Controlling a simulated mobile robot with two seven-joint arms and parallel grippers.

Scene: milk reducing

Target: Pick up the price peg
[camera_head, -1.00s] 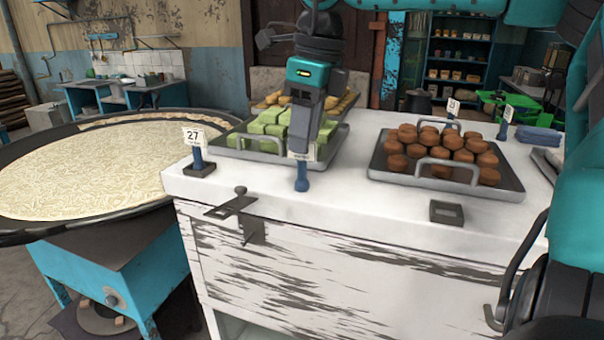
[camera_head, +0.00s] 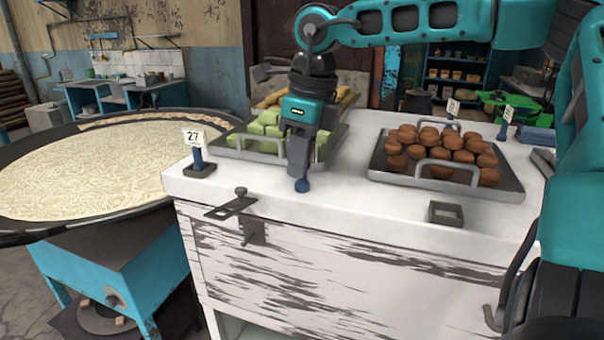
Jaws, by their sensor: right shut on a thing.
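My right gripper (camera_head: 298,158) points down over the front part of the white counter (camera_head: 345,208). It is shut on a price peg (camera_head: 302,185). Only the peg's blue rounded foot shows, below the fingers; its card is hidden. I cannot tell whether the foot touches the counter or hangs just above it. Another price peg (camera_head: 196,153) with a card reading 27 stands upright in a dark square base at the counter's left corner. My left gripper is not in view.
An empty dark square base (camera_head: 446,213) sits near the front edge. A tray of brown sweets (camera_head: 482,186) stands to the right, and a tray of green blocks (camera_head: 240,150) behind the gripper. A large pan (camera_head: 75,182) is at the left.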

